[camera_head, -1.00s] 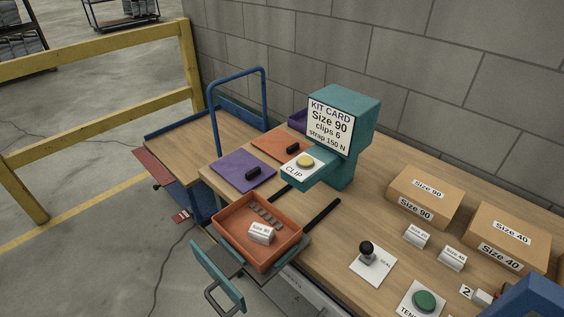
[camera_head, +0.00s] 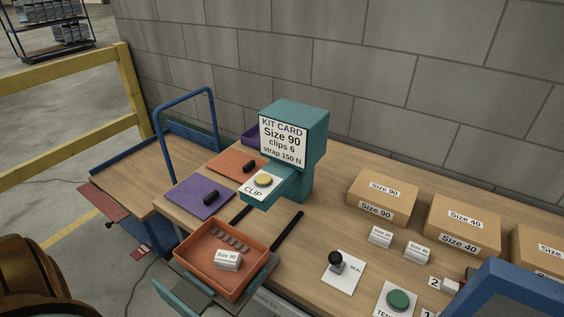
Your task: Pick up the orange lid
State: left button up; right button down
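The orange lid (camera_head: 232,163) lies flat on the wooden bench, left of the teal clip machine. It is a flat panel with a small black handle (camera_head: 249,167) on top. The machine's clip plate partly covers its right corner. A similar purple lid (camera_head: 190,204) lies in front of it. An orange tray (camera_head: 183,259) stands nearer, holding a white "Size 90" block (camera_head: 227,260) and several small grey clips. Neither of my grippers shows in this view.
The teal machine (camera_head: 297,122) with the kit card stands right of the lid. A blue tube frame (camera_head: 160,138) rises at the left. Cardboard boxes (camera_head: 383,193), small white blocks, a black knob (camera_head: 336,260) and a green button (camera_head: 398,299) occupy the right side.

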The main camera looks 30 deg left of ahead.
aim_at(239, 167)
jog(key=j+z, duration=0.25)
jog(key=k+j+z, duration=0.2)
jog(key=j, duration=0.25)
jog(key=k+j+z, duration=0.1)
jog(key=j+z, duration=0.15)
jog(key=k+j+z, duration=0.25)
jog(key=j, duration=0.15)
jog(key=i, duration=0.1)
